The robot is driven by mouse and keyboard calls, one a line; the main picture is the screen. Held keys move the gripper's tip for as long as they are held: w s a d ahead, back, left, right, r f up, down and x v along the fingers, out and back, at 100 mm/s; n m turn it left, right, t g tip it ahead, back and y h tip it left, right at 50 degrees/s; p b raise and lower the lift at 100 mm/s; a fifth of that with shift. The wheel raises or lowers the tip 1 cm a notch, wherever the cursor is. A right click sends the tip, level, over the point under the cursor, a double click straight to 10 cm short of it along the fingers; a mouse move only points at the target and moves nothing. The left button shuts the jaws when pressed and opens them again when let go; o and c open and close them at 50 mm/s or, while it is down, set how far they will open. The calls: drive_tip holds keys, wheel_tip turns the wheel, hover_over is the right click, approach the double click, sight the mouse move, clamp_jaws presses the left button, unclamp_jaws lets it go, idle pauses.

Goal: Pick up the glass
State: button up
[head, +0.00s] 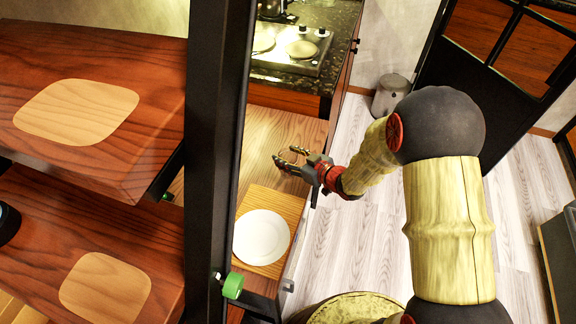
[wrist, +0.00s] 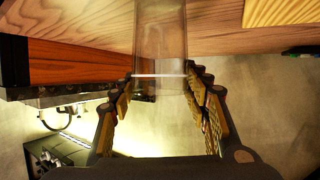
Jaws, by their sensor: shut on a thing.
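The glass (wrist: 160,40) is clear and see-through. In the wrist view it stands out at the top middle, with a bright line across it, between the two fingers. My gripper (wrist: 159,82) is shut on it, with one finger against each side. In the head view my gripper (head: 288,160) is over the wooden counter, just beyond the white plate. The glass is hard to make out there. I cannot tell whether the glass touches the counter or is clear of it.
A white plate (head: 262,237) lies on a wooden board (head: 276,198) near my gripper. The wooden counter (head: 275,130) leads back to a stove (head: 299,50). A black post (head: 217,130) and wooden stair treads (head: 150,55) stand left. Pale floor (head: 350,230) lies open to the right.

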drive_tip(key=c, duration=0.6)
clamp_jaws()
